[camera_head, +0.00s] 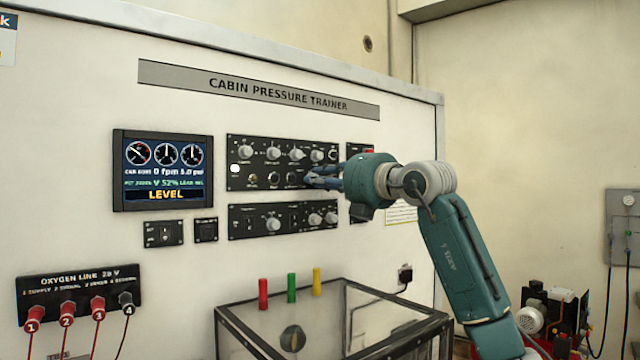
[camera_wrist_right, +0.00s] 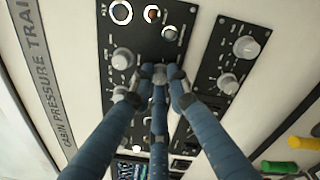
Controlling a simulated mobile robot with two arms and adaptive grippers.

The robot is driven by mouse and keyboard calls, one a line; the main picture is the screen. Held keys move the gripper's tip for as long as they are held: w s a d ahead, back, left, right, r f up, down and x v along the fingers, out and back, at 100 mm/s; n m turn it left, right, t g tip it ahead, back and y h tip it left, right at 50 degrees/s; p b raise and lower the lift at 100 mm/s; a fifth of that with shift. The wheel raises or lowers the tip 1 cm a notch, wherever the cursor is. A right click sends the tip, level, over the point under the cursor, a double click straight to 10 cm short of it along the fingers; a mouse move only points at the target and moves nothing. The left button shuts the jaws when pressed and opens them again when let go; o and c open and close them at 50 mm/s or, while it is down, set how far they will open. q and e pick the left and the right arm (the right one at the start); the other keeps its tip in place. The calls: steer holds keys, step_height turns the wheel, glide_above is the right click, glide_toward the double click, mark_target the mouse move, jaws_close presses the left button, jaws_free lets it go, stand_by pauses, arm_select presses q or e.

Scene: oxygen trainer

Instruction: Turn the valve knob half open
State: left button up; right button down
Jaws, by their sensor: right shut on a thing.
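The upper control panel (camera_head: 240,143) on the trainer board carries rows of light knobs and switches. My right gripper (camera_head: 312,179) reaches in from the right, with its blue fingers against the lower right part of this panel. In the right wrist view the gripper (camera_wrist_right: 160,76) has its fingers closed together around a small knob (camera_wrist_right: 160,71), which is mostly hidden by the fingertips. The knob's pointer cannot be made out. The display screen (camera_head: 163,170) shows three dials, small text that seems to include "V 52%", and "LEVEL". My left gripper is not in view.
A lower panel (camera_head: 255,222) with more knobs sits just below. A glass-topped box (camera_head: 250,345) stands in front, with red, green and yellow handles (camera_head: 291,288) behind it. An oxygen line panel (camera_head: 80,284) with red connectors is at lower left.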

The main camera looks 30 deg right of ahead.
steer(key=shift+f+m+h+b, duration=0.15)
steer(key=shift+m+b, duration=0.55)
steer(key=shift+m, duration=2.95)
steer(key=shift+f+m+h+b, duration=0.15)
steer(key=shift+m+b, duration=0.55)
steer(key=shift+m, duration=3.25)
steer(key=c, duration=1.9)
jaws_free()
steer(key=shift+c, duration=0.2)
steer(key=shift+o, duration=1.4)
steer(key=shift+r, duration=0.2)
steer(key=s, duration=1.2)
steer(key=shift+d, duration=0.35)
